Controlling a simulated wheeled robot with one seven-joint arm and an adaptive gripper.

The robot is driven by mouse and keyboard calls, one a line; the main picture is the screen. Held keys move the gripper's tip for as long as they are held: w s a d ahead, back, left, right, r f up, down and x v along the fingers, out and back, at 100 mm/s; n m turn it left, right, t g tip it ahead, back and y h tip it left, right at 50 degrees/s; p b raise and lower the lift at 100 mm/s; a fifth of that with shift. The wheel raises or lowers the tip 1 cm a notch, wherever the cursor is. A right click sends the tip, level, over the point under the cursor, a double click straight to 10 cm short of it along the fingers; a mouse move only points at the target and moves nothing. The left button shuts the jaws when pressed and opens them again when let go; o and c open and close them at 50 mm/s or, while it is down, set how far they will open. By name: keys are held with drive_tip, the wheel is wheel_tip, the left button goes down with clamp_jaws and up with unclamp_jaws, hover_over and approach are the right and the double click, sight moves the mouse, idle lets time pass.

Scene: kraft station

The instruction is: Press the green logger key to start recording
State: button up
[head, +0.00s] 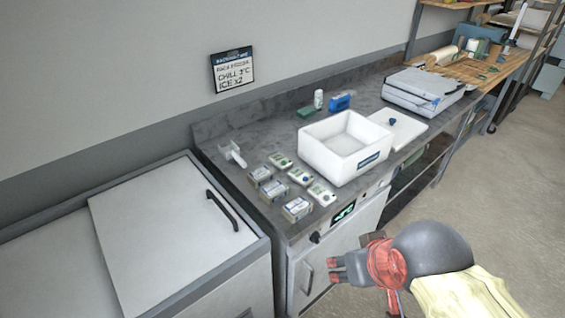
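A small green key on a logger cannot be made out for certain. Several small flat white pieces with green and blue marks, one of them a pale card (321,193), lie on the grey counter (225,184) left of the white open box (316,152). A green-lit display (344,212) is set in the counter's front panel. A blue device (341,102) stands behind the box. My gripper (333,270) is in front of the counter front, below the display and apart from the counter top. Its fingers are too small to tell open from shut, and I see nothing held.
Labelled small boxes (297,209) stand near the counter's front edge. A white lid (400,128) with a blue knob and a grey case (422,90) lie to the right. A chest with a black handle (222,209) stands left. Floor (490,185) is clear at right.

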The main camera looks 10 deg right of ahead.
drive_tip(key=c, duration=0.3)
